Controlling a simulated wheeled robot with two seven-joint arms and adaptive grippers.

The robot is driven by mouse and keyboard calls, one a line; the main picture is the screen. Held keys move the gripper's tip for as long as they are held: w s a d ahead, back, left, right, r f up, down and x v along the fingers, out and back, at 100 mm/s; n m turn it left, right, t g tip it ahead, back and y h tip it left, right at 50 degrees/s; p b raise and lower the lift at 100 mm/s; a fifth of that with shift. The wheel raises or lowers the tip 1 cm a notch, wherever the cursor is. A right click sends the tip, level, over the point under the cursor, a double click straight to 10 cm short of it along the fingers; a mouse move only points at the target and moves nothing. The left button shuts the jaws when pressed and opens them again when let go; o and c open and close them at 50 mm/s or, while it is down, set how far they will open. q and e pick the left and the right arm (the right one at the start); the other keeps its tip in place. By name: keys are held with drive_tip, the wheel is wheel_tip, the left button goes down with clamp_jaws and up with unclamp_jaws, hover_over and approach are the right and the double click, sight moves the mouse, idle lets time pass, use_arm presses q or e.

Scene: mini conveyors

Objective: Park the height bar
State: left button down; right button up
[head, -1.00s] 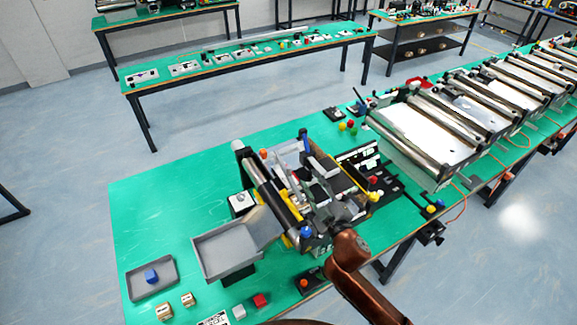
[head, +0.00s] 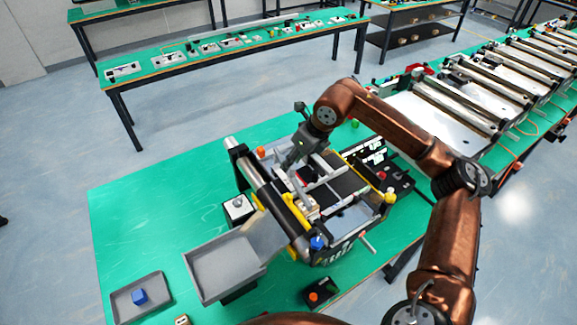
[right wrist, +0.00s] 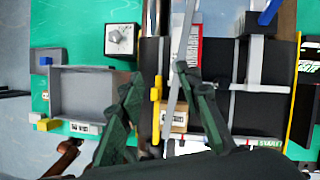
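A thin grey bar (right wrist: 181,62), which I take to be the height bar, runs lengthwise over the mini conveyor (right wrist: 220,112) in the right wrist view. In the head view a thin grey bar (head: 299,188) shows just below my right gripper (head: 289,164). That gripper (right wrist: 158,76) has its two dark green fingers spread apart. The bar passes by the right fingertip; I cannot tell whether they touch. A small cardboard box (right wrist: 174,118) and a yellow post (right wrist: 156,95) show between the fingers. My left gripper is not in view.
A grey chute tray (head: 222,268) stands left of the conveyor. A shallow tray with a blue cube (head: 139,296) is farther left. A white-topped dial box (head: 238,208) sits close by the roller. The green tabletop at left is mostly clear.

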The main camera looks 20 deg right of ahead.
sight(292, 167)
drive_tip(key=shift+h, duration=0.4)
drive_tip(key=shift+w+d+f+p, duration=0.2)
drive_tip(key=shift+w+f, duration=0.3)
drive_tip(key=shift+f, duration=0.6)
drive_tip(key=shift+w+d+f+p, duration=0.2)
drive_tip(key=shift+w+f, duration=0.25)
drive_tip(key=shift+f, duration=0.7)
drive_tip(key=shift+w+d+f+p, duration=0.2)
drive_tip(key=shift+w+f, duration=0.3)
drive_tip(key=shift+f, duration=0.6)
drive_tip(key=shift+c, duration=0.7)
clamp_jaws()
